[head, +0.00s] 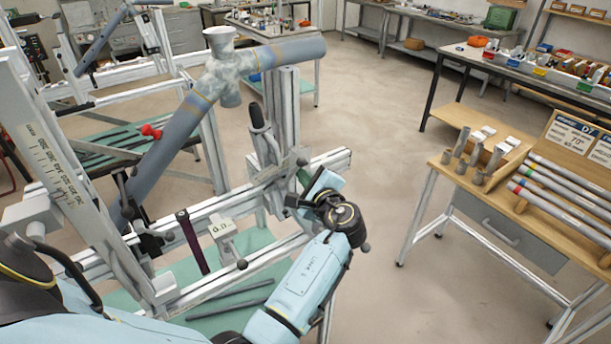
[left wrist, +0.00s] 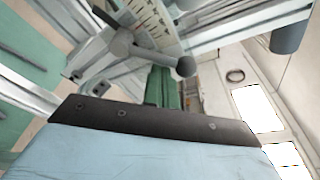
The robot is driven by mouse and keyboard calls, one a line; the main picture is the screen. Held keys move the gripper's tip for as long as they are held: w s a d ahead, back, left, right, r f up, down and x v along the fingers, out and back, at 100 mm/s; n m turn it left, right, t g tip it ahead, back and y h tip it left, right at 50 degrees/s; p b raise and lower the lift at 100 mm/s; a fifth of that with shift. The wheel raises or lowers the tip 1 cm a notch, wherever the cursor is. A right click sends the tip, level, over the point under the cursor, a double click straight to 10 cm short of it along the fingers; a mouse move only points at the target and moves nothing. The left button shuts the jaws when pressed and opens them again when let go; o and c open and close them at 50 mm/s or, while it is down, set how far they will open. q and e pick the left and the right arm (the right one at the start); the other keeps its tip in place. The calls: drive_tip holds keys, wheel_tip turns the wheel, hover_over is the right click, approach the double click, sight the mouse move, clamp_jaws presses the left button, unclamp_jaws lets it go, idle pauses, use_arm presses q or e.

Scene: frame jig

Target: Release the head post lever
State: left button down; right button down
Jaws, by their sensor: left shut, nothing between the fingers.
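A bicycle frame of grey-blue tubes (head: 178,128) is held in the metal jig. The pale head post (head: 284,110) stands upright at its right end. A black lever (head: 257,116) stands nearly upright beside the post. My left gripper (head: 304,178) is shut and empty, just below and right of the post, over the jig's rail. It looks apart from the black lever. In the left wrist view its green fingers (left wrist: 165,88) show beneath a grey lever with a ball end (left wrist: 150,52). I cannot tell whether this is the same lever. My right gripper is out of view.
The jig's rails (head: 240,200) and a graduated upright (head: 50,150) crowd the left. A wooden bench (head: 445,160) with tubes stands at the right. Bare floor (head: 400,290) lies between. A red knob (head: 151,131) sits near the sloping tube.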

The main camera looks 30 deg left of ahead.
use_arm(q)
drive_tip(key=shift+s+a+r+n, duration=0.15)
drive_tip(key=shift+s+r+n, duration=0.3)
drive_tip(key=shift+n, duration=0.05)
drive_tip(key=shift+w, duration=0.1)
